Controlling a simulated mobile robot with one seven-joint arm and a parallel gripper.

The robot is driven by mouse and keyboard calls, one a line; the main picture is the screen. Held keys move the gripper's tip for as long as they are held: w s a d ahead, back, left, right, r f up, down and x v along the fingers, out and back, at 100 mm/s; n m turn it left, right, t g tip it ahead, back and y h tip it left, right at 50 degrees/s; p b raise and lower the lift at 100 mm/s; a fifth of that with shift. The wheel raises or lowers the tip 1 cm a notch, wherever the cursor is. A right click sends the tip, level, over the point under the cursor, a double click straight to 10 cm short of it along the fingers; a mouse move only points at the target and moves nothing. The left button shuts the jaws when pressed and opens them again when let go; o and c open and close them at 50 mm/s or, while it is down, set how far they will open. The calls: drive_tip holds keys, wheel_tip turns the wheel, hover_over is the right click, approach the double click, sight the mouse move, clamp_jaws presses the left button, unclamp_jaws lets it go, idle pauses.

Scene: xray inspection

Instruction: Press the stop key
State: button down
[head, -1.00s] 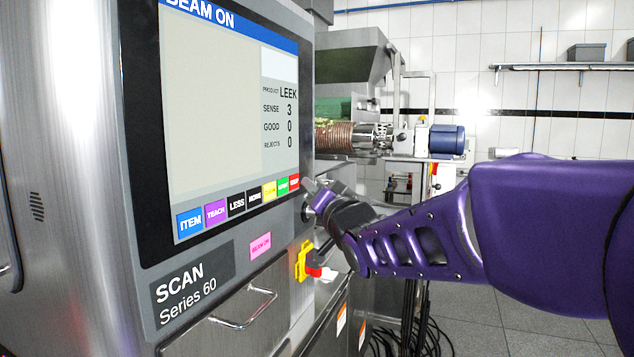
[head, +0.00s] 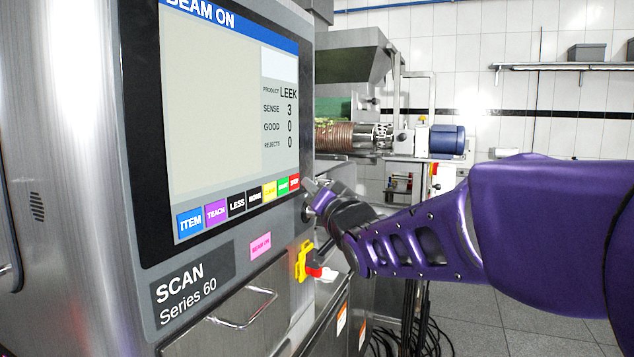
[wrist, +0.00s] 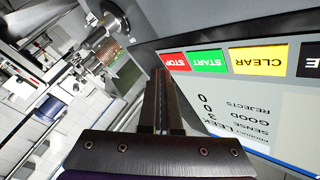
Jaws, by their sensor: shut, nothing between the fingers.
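The red stop key (head: 294,182) is at the right end of the key row on the scanner's screen panel. In the wrist view the stop key (wrist: 174,62), labelled STOP, shows upside down, just beyond the fingertips. My gripper (wrist: 162,74) is shut and empty, its tips at the key's lower-left edge in that view. I cannot tell whether they touch it. In the head view my gripper (head: 309,186) is beside the panel's right edge, close to the key. The screen (head: 225,100) reads BEAM ON.
The green start key (wrist: 208,62) and yellow clear key (wrist: 258,58) sit beside the stop key. A yellow-and-red switch (head: 304,262) is on the cabinet below my gripper. A conveyor machine with a blue motor (head: 447,140) stands behind. Open floor lies at the right.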

idle(0.4)
drive_tip(key=shift+w+a+b, duration=0.15)
drive_tip(key=shift+a+b, duration=0.2)
drive_tip(key=shift+a, duration=0.1)
drive_tip(key=shift+a, duration=0.2)
idle(0.4)
drive_tip(key=shift+d, duration=0.1)
drive_tip(key=shift+s+d, duration=0.2)
drive_tip(key=shift+d, duration=0.35)
